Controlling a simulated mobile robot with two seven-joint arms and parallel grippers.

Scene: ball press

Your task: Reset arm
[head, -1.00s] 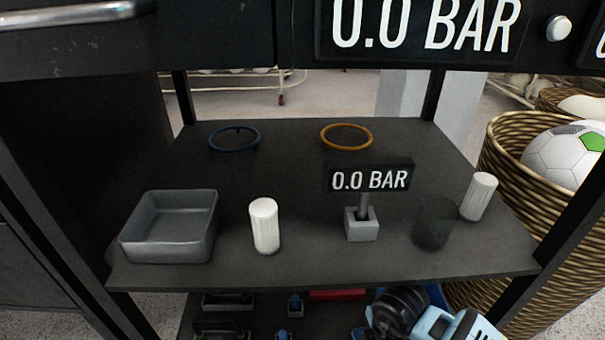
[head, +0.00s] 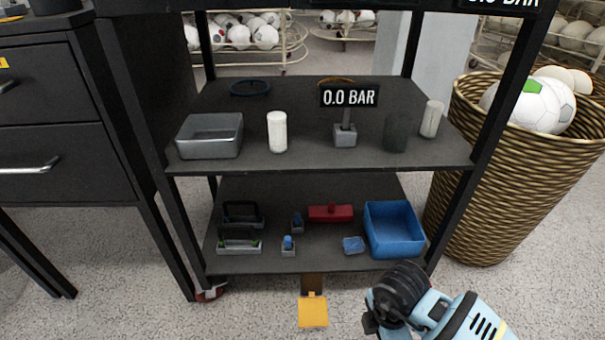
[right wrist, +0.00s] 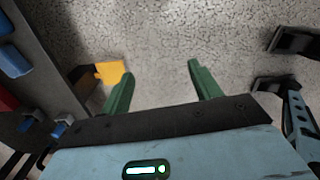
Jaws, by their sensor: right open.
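My right arm reaches in at the bottom right of the head view, its light blue and black wrist in front of the shelf's lower right corner. In the right wrist view my right gripper (right wrist: 158,88) shows two green fingers spread apart with nothing between them, above the speckled floor. The lower shelf edge and a yellow pedal (right wrist: 108,72) lie to its left. The pedal also shows in the head view (head: 313,311), on the floor below the shelf. My left gripper is in neither view.
The upper shelf (head: 310,158) holds a grey tray (head: 210,150), white cylinders, a dark cup (head: 396,133) and a gauge reading 0.0 BAR (head: 349,96). The lower shelf holds a blue bin (head: 394,246) and a red block (head: 331,213). A wicker basket (head: 485,190) with balls stands right.

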